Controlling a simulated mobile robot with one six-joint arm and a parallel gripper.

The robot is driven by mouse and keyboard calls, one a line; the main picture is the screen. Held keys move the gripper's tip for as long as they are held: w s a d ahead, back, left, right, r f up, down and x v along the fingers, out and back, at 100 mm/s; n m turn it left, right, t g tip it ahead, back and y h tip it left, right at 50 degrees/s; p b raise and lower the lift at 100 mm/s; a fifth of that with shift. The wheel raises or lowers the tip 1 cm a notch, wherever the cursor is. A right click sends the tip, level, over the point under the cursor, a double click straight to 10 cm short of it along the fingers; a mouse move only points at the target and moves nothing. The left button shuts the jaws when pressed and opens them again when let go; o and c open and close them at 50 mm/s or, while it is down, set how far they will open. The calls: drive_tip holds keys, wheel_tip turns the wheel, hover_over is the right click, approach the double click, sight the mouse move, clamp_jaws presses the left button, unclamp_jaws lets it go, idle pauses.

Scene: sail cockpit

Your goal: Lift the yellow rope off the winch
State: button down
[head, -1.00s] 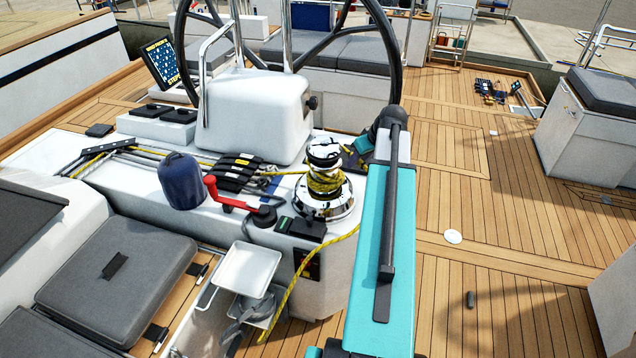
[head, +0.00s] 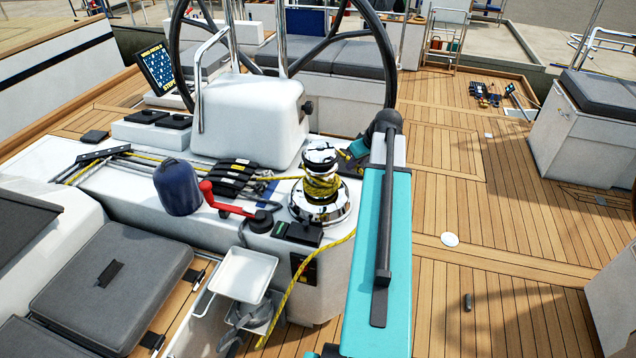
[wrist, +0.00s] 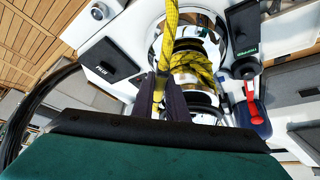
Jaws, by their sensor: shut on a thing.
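The yellow rope (head: 322,187) is wound in turns around the drum of the shiny silver winch (head: 318,208). Its tail hangs over the white console's front edge and runs down to the left. In the wrist view the turns (wrist: 192,68) sit on the winch, and one length of rope (wrist: 171,30) runs from the top of the picture down to my gripper (wrist: 165,92). The dark fingers are shut on this length beside the drum. In the head view my teal arm stands right of the winch, and the fingers are hard to make out.
A red-handled lever (head: 226,203), a blue bag (head: 177,187) and black rope clutches (head: 235,178) sit left of the winch. A steering wheel (head: 385,60) and white pedestal (head: 252,122) stand behind. A white tray (head: 243,275) is below the console.

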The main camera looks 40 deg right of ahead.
drive_tip(key=shift+w+r+p, duration=0.1)
drive_tip(key=shift+r+p, duration=0.8)
drive_tip(key=shift+r, duration=1.15)
drive_tip(key=shift+r+p, duration=1.05)
drive_tip(key=shift+r, duration=1.15)
drive_tip(key=shift+r+p, duration=1.05)
drive_tip(key=shift+r, duration=0.95)
drive_tip(key=shift+r+p, duration=1)
drive_tip(key=shift+r, duration=1.2)
